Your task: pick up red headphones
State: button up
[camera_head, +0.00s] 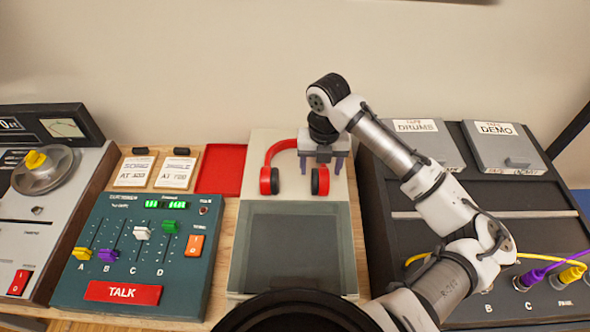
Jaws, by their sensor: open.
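The red headphones (268,163) lie on the pale back part of a panel in the middle of the table. Their red band curves at the back and left, and their two dark-padded ear cups face forward. My gripper (323,168) is over the right side of the headphones, its fingers pointing down, one on each side of the band near the right ear cup. It hides the right part of the band. The jaws are open; I cannot tell whether they touch the headphones.
A teal mixer (140,250) with sliders and a red TALK button stands left, with a red tray (221,168) and two labelled cards behind. A reel machine (45,200) is far left. A dark patch unit (480,215) with purple and yellow cables stands right, under my arm.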

jog(key=shift+f, duration=1)
jog(key=c, duration=1.3)
jog(key=shift+r, duration=0.2)
notch_tip(320, 180, up, 20)
jog(key=shift+f+b, duration=0.15)
jog(key=shift+b, duration=1)
